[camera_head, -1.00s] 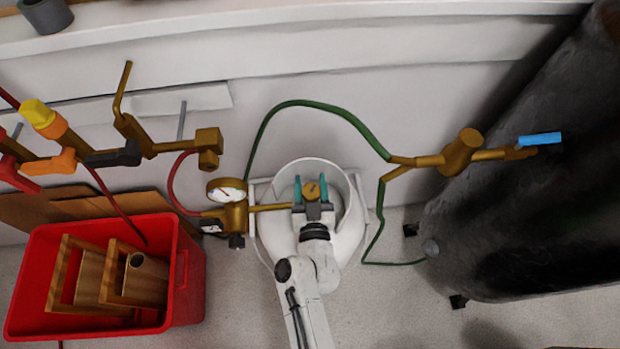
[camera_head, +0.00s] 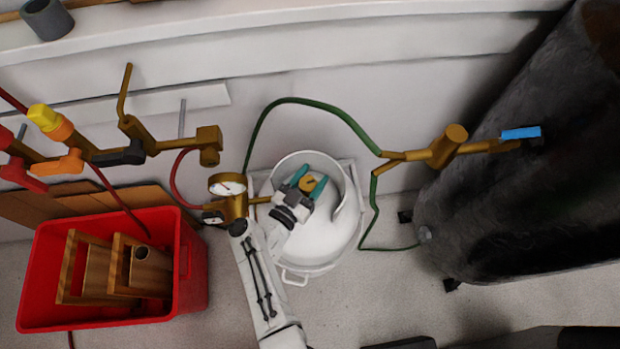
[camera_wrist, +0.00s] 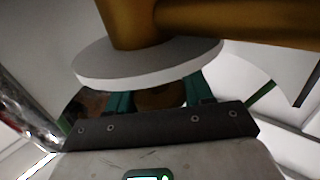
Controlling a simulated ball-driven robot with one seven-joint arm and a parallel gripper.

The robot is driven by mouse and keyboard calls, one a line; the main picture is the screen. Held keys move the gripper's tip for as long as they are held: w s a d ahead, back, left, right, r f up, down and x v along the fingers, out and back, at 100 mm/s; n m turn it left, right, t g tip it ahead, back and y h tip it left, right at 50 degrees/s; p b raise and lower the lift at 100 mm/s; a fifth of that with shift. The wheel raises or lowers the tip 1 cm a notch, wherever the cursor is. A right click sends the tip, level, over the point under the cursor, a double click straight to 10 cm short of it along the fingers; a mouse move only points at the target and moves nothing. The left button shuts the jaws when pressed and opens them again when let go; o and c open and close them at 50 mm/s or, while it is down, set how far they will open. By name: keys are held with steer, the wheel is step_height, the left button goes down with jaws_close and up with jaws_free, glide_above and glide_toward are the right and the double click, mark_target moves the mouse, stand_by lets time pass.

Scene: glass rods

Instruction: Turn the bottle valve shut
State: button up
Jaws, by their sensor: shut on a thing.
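The gas bottle (camera_head: 322,238) is white with an open collar and stands on the floor against the wall. Its brass valve (camera_head: 309,183) sits on top, inside the collar. My gripper (camera_head: 308,182) comes in from the lower left, its teal fingers on either side of the valve, shut on it. In the wrist view the teal fingers (camera_wrist: 160,98) reach under a pale disc (camera_wrist: 150,62) below a large brass body (camera_wrist: 130,20); the grasped part is mostly hidden there. A brass regulator with a white-faced gauge (camera_head: 227,184) stands left of the bottle, partly behind my arm.
A red crate (camera_head: 190,275) with wooden pieces stands at the left. A green hose (camera_head: 318,102) arches over the bottle to a brass fitting with a blue handle (camera_head: 520,132). A large dark cylinder (camera_head: 520,210) fills the right. Brass taps (camera_head: 140,135) are at the upper left.

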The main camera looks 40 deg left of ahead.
steer(key=m+h+b, duration=0.1)
steer(key=m+h, duration=0.1)
steer(key=h, duration=0.1)
steer(key=shift+w+r+b, duration=0.1)
steer(key=shift+r+b, duration=0.1)
steer(key=shift+b, duration=0.15)
steer(key=shift+r+m+h+b, duration=0.1)
steer(key=shift+m+h+b, duration=0.35)
steer(key=shift+h, duration=0.45)
steer(key=shift+d+r, duration=0.1)
steer(key=o, duration=1)
steer(key=shift+o, duration=0.2)
